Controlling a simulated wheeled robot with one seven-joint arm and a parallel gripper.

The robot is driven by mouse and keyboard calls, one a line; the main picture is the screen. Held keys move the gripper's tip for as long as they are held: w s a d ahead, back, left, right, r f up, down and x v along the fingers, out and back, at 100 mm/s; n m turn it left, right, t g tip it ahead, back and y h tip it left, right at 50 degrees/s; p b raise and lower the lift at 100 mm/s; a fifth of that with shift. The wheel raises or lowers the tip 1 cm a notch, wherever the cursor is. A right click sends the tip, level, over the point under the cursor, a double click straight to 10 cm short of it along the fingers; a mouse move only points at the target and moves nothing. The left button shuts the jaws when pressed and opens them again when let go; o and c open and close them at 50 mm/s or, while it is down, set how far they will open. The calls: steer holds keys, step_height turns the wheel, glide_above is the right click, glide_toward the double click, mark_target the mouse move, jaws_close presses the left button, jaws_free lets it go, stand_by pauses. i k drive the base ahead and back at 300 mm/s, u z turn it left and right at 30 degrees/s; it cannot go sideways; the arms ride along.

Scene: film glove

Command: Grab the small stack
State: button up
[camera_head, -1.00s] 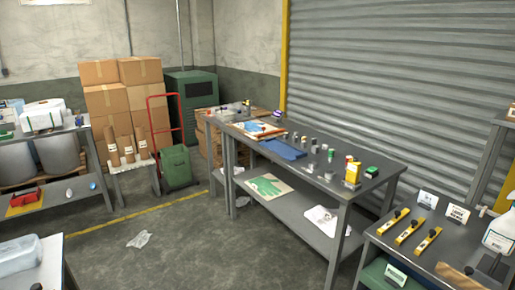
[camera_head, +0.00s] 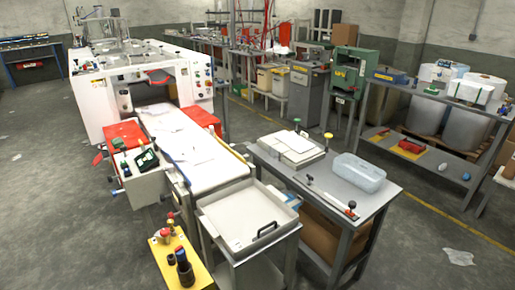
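My gripper is not in view. Low stacks of white sheets or film (camera_head: 291,150) lie side by side at the far left end of a grey table (camera_head: 322,193) right of centre. I cannot tell which of them is the small stack. More white sheets (camera_head: 190,145) lie loosely on the long flat bed in front of the white machine.
A clear plastic tub (camera_head: 360,172) sits on the same grey table. A white tray cart (camera_head: 245,215) stands in front, beside a yellow stand (camera_head: 180,262) with small parts. The white machine (camera_head: 140,80) fills the left back. Floor is open at far left and lower right.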

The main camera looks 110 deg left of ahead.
mark_target(195, 153)
steer(key=u, duration=2.2)
steer(key=i, duration=6)
steer(key=u, duration=2.95)
steer(key=i, duration=4)
